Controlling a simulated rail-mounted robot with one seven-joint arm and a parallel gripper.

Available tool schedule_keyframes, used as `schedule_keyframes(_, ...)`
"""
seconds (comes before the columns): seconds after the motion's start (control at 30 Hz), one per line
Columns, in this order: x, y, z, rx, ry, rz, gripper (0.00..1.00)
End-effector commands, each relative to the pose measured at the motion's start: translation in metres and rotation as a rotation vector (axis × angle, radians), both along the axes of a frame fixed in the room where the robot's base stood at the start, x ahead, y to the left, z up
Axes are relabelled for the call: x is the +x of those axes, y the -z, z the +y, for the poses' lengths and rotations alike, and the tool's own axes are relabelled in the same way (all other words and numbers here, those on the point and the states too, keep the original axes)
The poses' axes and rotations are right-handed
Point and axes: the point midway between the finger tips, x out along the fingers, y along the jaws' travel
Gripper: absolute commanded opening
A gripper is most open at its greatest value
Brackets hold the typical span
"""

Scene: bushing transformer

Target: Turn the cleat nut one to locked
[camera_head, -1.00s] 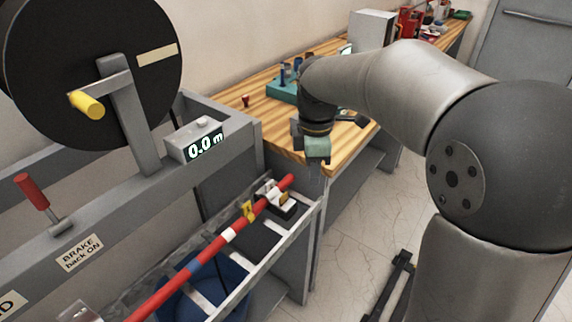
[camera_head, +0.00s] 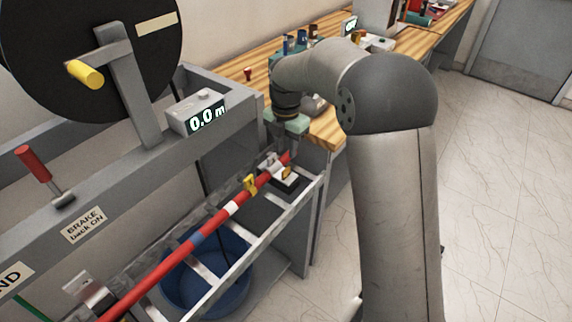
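A cleat with pale metal parts and a small yellow-orange piece (camera_head: 286,173) sits at the far end of the frame, beside the red cable (camera_head: 172,262). Which part of it is cleat nut one, and whether it is locked, I cannot tell. My gripper (camera_head: 284,150) points down just above the cleat, at the cable's far end. Its fingers are small and partly merge with the cleat, so I cannot tell whether they touch it or how far apart they are.
A grey frame with slats (camera_head: 232,270) carries the cable, with a blue tub (camera_head: 228,262) below. A yellow clip (camera_head: 250,184) sits on the cable. The black reel (camera_head: 60,60), a 0.0 m counter (camera_head: 197,112) and a red lever (camera_head: 38,170) stand left. A wooden bench (camera_head: 325,130) is behind.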

Motion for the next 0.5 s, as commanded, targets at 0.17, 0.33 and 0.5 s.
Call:
schedule_keyframes(0.17, -0.001, 0.038, 0.000, -0.002, 0.000, 0.004, 0.29)
schedule_keyframes(0.33, -0.001, 0.062, 0.000, 0.000, 0.000, 0.003, 0.29)
schedule_keyframes(0.5, 0.000, 0.073, 0.000, -0.001, 0.000, 0.001, 0.29)
